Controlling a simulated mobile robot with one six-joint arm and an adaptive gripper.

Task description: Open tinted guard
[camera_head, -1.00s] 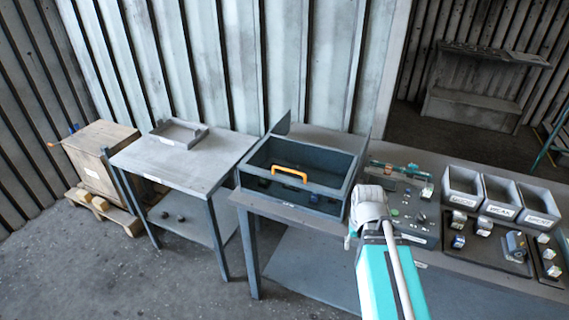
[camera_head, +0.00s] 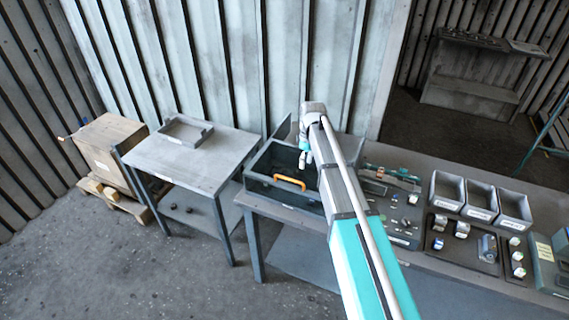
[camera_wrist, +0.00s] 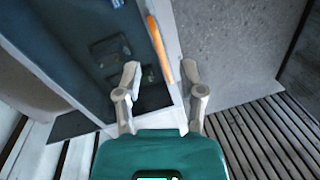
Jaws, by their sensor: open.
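The tinted guard (camera_head: 262,187) is a dark, see-through box-shaped cover on the middle table, with an orange bar handle (camera_head: 289,183) at its front. My gripper (camera_head: 305,162) hangs over the guard, behind and to the right of the handle in the head view; my arm hides the guard's right part. In the wrist view, the open fingers of my gripper (camera_wrist: 161,70) point toward the handle (camera_wrist: 158,50), which shows as an orange bar lying in the gap between them. I cannot tell how far the handle is from the fingertips. The guard appears closed.
Right of the guard are a panel of small parts (camera_head: 402,222), grey bins (camera_head: 480,198) and a dark tray (camera_head: 462,257). A second table (camera_head: 190,165) with a shallow tray (camera_head: 183,131) stands left.

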